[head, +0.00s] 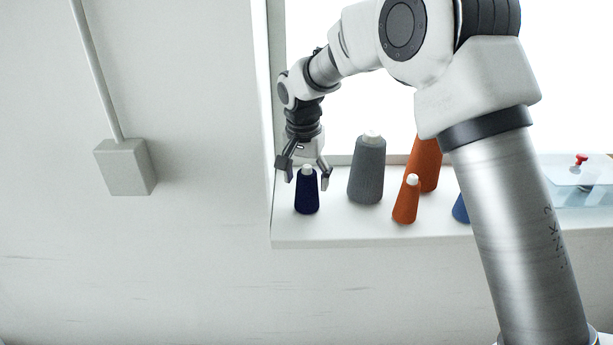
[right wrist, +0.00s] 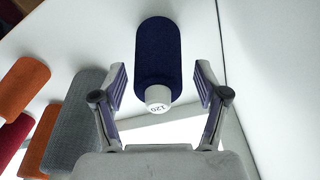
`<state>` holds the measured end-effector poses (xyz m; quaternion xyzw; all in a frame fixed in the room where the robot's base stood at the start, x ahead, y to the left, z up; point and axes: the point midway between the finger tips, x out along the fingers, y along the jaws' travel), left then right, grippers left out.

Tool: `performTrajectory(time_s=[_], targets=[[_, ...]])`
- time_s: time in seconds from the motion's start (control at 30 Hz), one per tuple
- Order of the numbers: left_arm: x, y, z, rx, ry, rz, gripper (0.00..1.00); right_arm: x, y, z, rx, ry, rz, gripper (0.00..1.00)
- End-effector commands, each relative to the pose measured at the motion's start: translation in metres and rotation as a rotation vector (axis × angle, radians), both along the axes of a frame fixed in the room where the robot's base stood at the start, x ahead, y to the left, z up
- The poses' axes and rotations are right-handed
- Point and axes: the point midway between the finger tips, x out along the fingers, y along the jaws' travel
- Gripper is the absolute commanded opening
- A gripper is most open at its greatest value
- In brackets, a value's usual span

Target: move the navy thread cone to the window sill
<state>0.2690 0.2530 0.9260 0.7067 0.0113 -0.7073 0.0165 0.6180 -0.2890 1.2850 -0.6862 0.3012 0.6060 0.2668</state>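The navy thread cone (head: 307,197) stands upright at the left end of the white window sill (head: 350,228), its pale tip upward. In the right wrist view the navy cone (right wrist: 158,55) lies between the two fingers, its white tip marked "120". My right gripper (head: 307,179) is just above the cone, with a finger on either side of its top. In the right wrist view my right gripper (right wrist: 160,80) is open, with a visible gap on both sides of the cone. My left gripper is not in view.
On the sill to the right stand a grey cone (head: 367,172), a small orange cone (head: 406,203), a larger orange cone (head: 427,160) and a partly hidden blue cone (head: 460,209). A clear bluish box (head: 580,190) with a red item is at far right. A wall box (head: 125,167) hangs left.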

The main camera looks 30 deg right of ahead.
Motion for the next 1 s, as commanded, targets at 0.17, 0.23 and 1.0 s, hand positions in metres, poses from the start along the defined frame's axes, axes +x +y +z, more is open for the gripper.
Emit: performTrajectory(time_s=[0.17,0.23,1.0], targets=[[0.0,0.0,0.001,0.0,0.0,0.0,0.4,0.0,0.0,0.003,-0.001,-0.001,0.0,0.73],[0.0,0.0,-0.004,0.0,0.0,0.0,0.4,0.0,0.001,0.007,-0.001,-0.003,0.0,0.73],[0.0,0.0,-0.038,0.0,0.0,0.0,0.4,-0.01,0.011,0.123,0.0,0.0,0.0,0.73]])
